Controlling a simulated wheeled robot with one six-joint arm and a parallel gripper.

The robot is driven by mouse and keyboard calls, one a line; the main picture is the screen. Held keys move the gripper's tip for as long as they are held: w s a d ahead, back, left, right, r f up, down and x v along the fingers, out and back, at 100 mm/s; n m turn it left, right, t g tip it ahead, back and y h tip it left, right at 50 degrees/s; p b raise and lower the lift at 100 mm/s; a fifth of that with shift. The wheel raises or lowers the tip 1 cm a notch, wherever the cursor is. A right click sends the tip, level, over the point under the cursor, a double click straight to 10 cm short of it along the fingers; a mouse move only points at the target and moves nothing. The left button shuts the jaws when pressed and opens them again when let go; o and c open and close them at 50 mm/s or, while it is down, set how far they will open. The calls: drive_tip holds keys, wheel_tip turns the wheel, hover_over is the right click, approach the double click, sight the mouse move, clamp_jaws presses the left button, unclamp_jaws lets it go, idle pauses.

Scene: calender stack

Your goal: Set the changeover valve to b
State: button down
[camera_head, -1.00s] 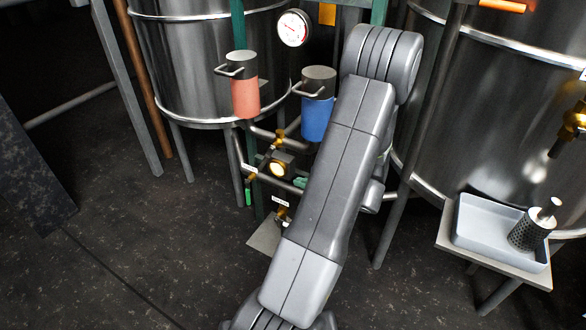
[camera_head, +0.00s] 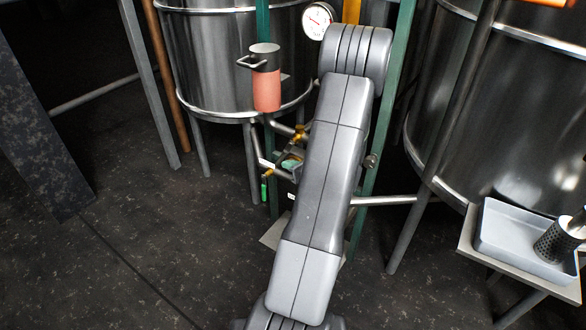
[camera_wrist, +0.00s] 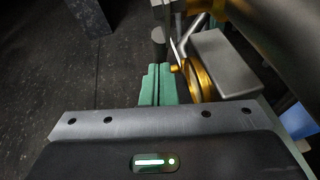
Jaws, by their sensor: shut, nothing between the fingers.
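In the wrist view my gripper (camera_wrist: 158,74) shows its two green fingers shut together, with nothing between them. Just right of the fingertips is a brass round part (camera_wrist: 198,80) beside a grey box (camera_wrist: 224,62); this looks like the valve body. The fingers are close to the brass part, but I cannot tell whether they touch it. In the head view my arm covers much of the pipework. The valve's position and any letter marks cannot be read.
A red canister (camera_head: 266,90) stands above the pipework, with a dial gauge (camera_head: 317,20) behind. Steel tanks stand at left (camera_head: 222,60) and right (camera_head: 520,120). A grey tray (camera_head: 515,240) sits on a stand at right. The floor at left is open.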

drive_tip(key=shift+f, duration=0.1)
drive_tip(key=shift+w+a+t+y+b, duration=0.45)
drive_tip(key=shift+a+b, duration=0.25)
drive_tip(key=shift+b, duration=0.4)
